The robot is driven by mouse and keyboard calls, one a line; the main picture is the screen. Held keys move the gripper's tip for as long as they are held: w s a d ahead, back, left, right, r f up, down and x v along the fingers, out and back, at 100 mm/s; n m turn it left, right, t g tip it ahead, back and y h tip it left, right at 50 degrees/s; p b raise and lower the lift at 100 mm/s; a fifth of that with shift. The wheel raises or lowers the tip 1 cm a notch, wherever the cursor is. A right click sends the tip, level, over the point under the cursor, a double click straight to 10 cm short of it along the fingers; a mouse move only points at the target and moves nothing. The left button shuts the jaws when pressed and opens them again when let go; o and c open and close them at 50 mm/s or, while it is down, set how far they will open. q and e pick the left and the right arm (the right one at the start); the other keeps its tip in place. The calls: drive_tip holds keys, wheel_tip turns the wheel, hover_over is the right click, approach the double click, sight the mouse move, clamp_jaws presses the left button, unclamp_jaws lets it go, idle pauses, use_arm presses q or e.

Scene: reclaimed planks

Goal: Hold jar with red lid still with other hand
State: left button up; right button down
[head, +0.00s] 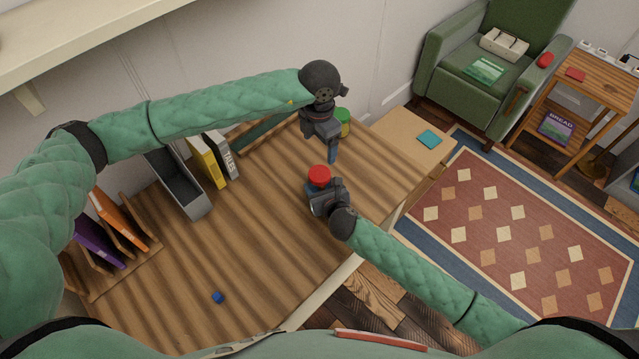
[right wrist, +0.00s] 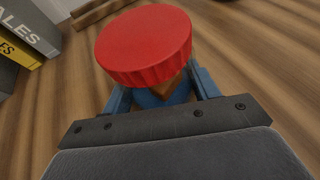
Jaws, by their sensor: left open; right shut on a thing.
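The jar with the red lid (head: 319,175) stands on the wooden desk. In the right wrist view its red lid (right wrist: 145,45) fills the top middle and hides most of the body. My right gripper (head: 319,188) is shut on this jar below the lid, with one blue finger on each side in the right wrist view (right wrist: 162,92). My left gripper (head: 332,154) is open and points down behind the jar, apart from it. A jar with a green lid (head: 343,121) stands just behind the left gripper, partly hidden by it.
A grey bin (head: 182,188), a yellow book (head: 207,162) and a grey book (head: 226,157) stand at the desk's back. A wooden rack (head: 130,245) with books is at left. A small blue cube (head: 218,297) lies near the front. The desk's middle is clear.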

drive_tip(key=shift+c, duration=1.6)
unclamp_jaws()
drive_tip(key=shift+s+d+r+b, duration=0.15)
drive_tip(key=shift+s+d+b, duration=0.15)
drive_tip(key=shift+s, duration=0.25)
drive_tip(key=b+v, duration=0.1)
drive_tip(key=v, duration=0.4)
drive_tip(key=shift+b+v, duration=0.4)
drive_tip(key=shift+v, duration=0.4)
drive_tip(key=shift+a, duration=0.1)
